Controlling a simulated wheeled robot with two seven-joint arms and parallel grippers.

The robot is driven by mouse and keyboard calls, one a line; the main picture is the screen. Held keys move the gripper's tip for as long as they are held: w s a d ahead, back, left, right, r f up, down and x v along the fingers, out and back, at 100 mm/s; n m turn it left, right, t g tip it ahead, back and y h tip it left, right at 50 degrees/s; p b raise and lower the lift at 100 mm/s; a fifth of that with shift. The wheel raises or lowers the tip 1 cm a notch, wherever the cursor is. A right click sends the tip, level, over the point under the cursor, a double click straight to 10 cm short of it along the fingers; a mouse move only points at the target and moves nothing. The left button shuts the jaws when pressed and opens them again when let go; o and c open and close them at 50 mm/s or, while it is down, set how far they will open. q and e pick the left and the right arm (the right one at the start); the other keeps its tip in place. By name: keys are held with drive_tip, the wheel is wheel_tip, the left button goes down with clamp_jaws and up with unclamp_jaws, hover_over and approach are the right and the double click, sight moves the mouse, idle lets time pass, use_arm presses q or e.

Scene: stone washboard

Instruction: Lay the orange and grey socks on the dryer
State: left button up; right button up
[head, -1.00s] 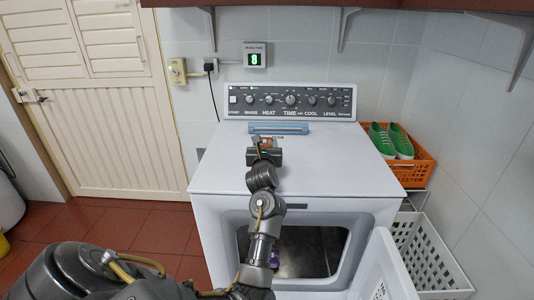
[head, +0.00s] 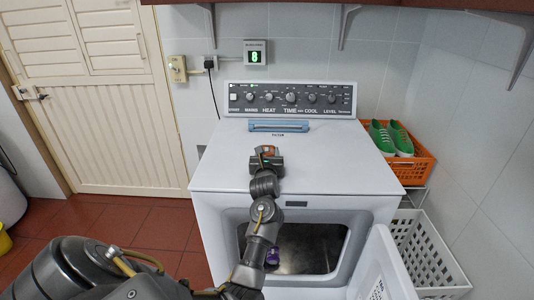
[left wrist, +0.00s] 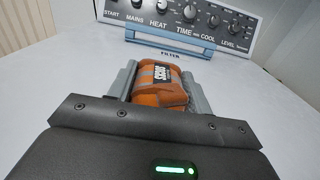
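The orange and grey socks (left wrist: 160,86), a rolled bundle with a dark label, lie between the fingers of my left gripper (left wrist: 158,88). The fingers press on both sides of the bundle. In the head view, the socks (head: 267,150) and the left gripper (head: 267,156) are over the white top of the dryer (head: 340,165), a little left of its middle. I cannot tell whether the bundle touches the top. My right gripper is not in view.
The blue filter handle (head: 278,126) is behind the socks, before the control panel (head: 290,98). The dryer door (head: 385,270) hangs open, with a purple item (head: 272,256) inside. An orange crate (head: 418,165) with green shoes stands right. The top's right side is clear.

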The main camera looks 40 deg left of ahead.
use_arm(q)
drive_tip(key=o, duration=0.4)
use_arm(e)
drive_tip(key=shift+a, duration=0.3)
use_arm(q)
drive_tip(key=shift+r, duration=0.1)
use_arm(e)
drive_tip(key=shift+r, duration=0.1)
use_arm(q)
drive_tip(key=shift+r+p, duration=0.3)
drive_tip(key=shift+p, duration=0.05)
drive_tip(key=v, duration=0.2)
drive_tip(key=b+v, duration=0.1)
drive_tip(key=v, duration=0.1)
drive_tip(key=b+v, duration=0.1)
drive_tip(key=v, duration=0.1)
drive_tip(key=shift+s+d+f, duration=0.15)
drive_tip(key=shift+d+f, duration=0.05)
drive_tip(key=shift+f, duration=0.05)
drive_tip(key=shift+s+d, duration=0.25)
drive_tip(key=shift+s, duration=0.2)
drive_tip(key=shift+r, duration=0.1)
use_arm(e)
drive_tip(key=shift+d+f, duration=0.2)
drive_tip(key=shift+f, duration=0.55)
